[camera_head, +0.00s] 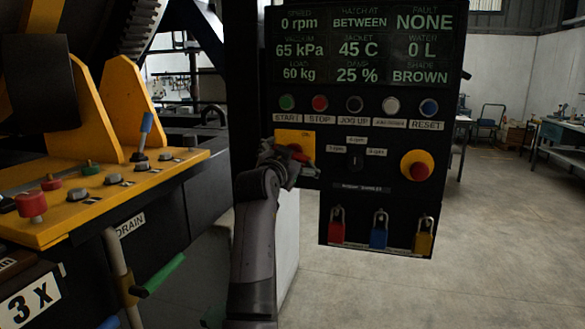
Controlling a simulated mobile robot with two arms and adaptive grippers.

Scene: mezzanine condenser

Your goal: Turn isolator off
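The isolator is a yellow plate (295,136) with a red handle (292,149), at the left side of the dark control panel (385,150), below the START and STOP buttons. One arm of mine rises from the lower middle, left of centre, and I take it as my left. Its gripper (299,163) is at the isolator and covers the lower part of the plate and much of the handle. The fingers are small and dark, and I cannot tell whether they are closed on the handle. My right gripper is not in view.
A yellow emergency-stop housing with a red button (418,166) and a small selector (355,159) are to the right. Red, blue and yellow padlocks (378,230) hang below. A yellow console (110,185) with levers stands at left. Open floor (500,230) lies at right.

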